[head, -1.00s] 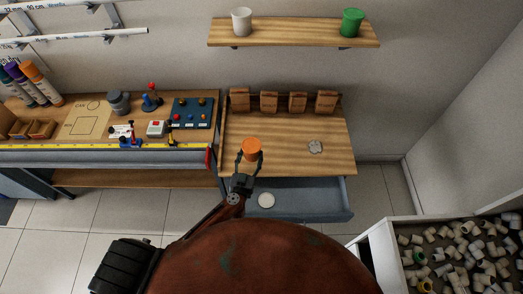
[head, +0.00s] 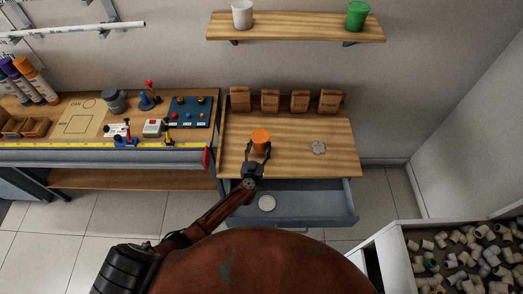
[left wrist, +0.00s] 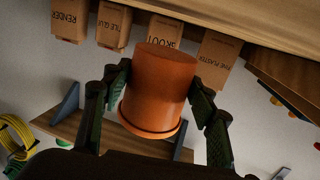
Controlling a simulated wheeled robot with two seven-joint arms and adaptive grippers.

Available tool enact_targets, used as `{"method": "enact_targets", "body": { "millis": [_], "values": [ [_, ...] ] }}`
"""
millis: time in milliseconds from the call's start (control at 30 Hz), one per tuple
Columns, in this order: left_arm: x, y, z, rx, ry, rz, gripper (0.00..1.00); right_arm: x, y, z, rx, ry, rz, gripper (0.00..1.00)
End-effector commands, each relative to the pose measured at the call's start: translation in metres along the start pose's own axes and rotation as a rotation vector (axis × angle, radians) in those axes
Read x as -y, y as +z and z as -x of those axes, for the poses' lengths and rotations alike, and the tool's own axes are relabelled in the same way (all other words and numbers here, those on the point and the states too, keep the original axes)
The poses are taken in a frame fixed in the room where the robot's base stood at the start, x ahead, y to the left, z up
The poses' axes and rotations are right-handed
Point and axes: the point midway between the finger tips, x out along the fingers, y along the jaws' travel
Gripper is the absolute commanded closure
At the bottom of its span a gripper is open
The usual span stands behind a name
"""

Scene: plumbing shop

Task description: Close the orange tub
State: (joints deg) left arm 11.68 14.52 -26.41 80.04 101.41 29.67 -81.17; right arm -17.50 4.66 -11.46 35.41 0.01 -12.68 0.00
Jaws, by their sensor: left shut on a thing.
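The orange tub (head: 260,137) is between the fingers of my left gripper (head: 258,150), over the wooden counter at the middle. In the left wrist view the tub (left wrist: 160,88) fills the middle, its wider lip towards the bottom of the picture, with the left gripper's fingers (left wrist: 160,100) on both sides, shut on it. I cannot tell whether the tub touches the counter. A round white disc (head: 267,203), perhaps a lid, lies in the open drawer below. My right gripper is not in view.
The grey drawer (head: 310,205) stands open under the wooden counter (head: 340,165). Several brown bags (head: 270,102) stand along the back. A shelf (head: 300,27) holds a white cup (head: 242,15) and a green one (head: 357,16).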

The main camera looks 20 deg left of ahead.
Motion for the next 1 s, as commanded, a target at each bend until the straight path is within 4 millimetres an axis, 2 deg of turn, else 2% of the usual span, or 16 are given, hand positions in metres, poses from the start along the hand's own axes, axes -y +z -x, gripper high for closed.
{"method": "enact_targets", "body": {
  "millis": [167,333,767,800,1000],
  "values": [
    [-0.002,0.016,-0.010,0.000,0.001,-0.002,0.91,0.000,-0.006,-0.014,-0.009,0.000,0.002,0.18],
    [-0.001,0.041,-0.010,0.001,0.000,-0.001,0.91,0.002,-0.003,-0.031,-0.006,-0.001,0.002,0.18],
    [-0.001,0.043,-0.010,0.000,-0.001,0.000,0.91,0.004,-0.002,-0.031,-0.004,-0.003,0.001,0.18],
    [-0.001,0.044,-0.010,0.000,-0.001,0.000,0.47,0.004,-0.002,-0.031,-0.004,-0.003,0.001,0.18],
    [-0.001,0.043,-0.010,0.000,-0.001,0.000,0.33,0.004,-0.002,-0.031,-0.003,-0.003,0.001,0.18]
  ]
}}
